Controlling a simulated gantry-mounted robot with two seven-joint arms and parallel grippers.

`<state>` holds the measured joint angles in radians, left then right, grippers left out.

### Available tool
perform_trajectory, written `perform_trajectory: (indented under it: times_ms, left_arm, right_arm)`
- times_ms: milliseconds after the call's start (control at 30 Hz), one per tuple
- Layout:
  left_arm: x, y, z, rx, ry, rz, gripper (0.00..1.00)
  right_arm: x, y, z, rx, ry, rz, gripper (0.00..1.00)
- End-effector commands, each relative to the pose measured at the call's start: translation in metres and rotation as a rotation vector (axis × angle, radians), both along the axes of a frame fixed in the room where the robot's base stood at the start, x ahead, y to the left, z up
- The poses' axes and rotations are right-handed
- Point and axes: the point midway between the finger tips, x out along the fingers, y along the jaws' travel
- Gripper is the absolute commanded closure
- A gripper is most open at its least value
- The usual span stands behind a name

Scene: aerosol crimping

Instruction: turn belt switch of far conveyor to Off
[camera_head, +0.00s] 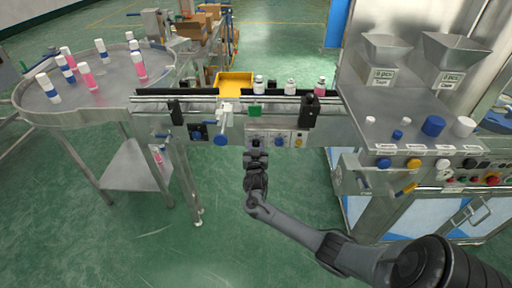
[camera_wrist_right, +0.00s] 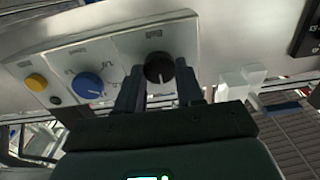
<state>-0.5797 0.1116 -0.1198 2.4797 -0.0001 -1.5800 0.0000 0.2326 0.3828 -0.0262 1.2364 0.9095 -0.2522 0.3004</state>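The conveyor (camera_head: 235,103) runs across the middle of the head view, with a control panel on its front. In the right wrist view this panel (camera_wrist_right: 110,50) carries a black rotary switch (camera_wrist_right: 159,67), a blue knob (camera_wrist_right: 88,85) and a yellow button (camera_wrist_right: 36,82). My right gripper (camera_head: 256,156) is in front of the panel, below the black switch. In the wrist view its fingers (camera_wrist_right: 158,88) stand apart, one on each side of the black switch, with narrow gaps showing. The switch's setting is too small to read. My left gripper is out of view.
A round steel table (camera_head: 100,95) with several capped bottles stands at the left. Several bottles and a yellow bin (camera_head: 235,82) are at the conveyor. A steel workstation (camera_head: 400,110) with hoppers, caps and buttons is at the right. Green floor is clear in front.

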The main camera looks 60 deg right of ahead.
Motion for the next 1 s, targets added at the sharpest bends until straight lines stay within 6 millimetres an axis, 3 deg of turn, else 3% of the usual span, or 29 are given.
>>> perform_trajectory:
  times_ms: [33,167,200,567,1000]
  left_arm:
    - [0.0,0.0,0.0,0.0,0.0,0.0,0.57]
    - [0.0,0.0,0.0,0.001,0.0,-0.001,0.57]
    - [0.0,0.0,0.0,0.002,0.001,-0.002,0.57]
    - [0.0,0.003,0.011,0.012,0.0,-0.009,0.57]
    - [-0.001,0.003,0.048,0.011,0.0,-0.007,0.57]
  right_arm:
    - [0.0,0.0,0.0,0.0,0.0,0.0,0.72]
    - [0.0,0.0,0.0,0.0,0.0,0.0,0.92]
    - [0.0,0.0,0.0,0.0,0.0,0.0,0.93]
    - [0.0,0.0,0.003,-0.037,0.064,-0.001,0.93]
    - [0.001,0.001,0.004,-0.216,0.364,-0.001,0.93]
